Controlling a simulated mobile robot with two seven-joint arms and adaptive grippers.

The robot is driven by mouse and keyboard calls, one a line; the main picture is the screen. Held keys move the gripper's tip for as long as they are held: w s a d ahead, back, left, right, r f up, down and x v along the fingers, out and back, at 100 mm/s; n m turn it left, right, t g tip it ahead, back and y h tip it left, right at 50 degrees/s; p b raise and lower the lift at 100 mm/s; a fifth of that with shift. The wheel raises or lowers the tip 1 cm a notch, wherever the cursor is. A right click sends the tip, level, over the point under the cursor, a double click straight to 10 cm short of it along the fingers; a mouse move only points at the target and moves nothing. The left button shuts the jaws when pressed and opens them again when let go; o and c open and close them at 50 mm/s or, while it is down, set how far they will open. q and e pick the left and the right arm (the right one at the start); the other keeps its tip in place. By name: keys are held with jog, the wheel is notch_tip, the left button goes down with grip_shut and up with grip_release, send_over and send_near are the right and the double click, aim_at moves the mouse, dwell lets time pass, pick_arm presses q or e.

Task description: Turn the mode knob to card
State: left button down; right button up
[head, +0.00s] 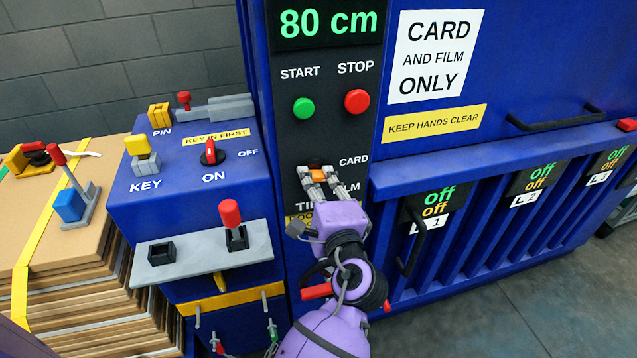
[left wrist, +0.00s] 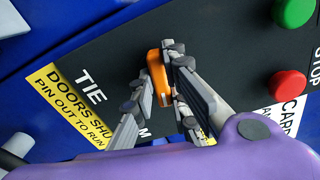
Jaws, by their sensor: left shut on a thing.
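The orange mode knob (head: 318,174) is on the black control panel (head: 337,128), below the START and STOP buttons, and partly hidden by my fingers. My left gripper (head: 316,178) is shut on the knob, with grey fingers on its two sides. In the left wrist view the orange knob (left wrist: 157,78) shows between the fingers of the left gripper (left wrist: 162,82). The CARD label (head: 354,161) is at the knob's upper right. FILM and TIE labels are partly covered by my gripper. I cannot tell which label the knob points at. My right gripper is not in view.
Above are a green START button (head: 303,108), a red STOP button (head: 357,101) and an "80 cm" display (head: 325,22). To the left is a blue key box (head: 187,190) with a red ON/OFF switch (head: 210,152). Stacked cardboard (head: 75,270) stands farther left. A handle (head: 412,249) juts out at right.

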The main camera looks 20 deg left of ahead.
pick_arm(q)
jog(key=shift+f+n+b, duration=0.15)
jog(key=shift+n+b, duration=0.2)
jog(key=shift+n, duration=0.75)
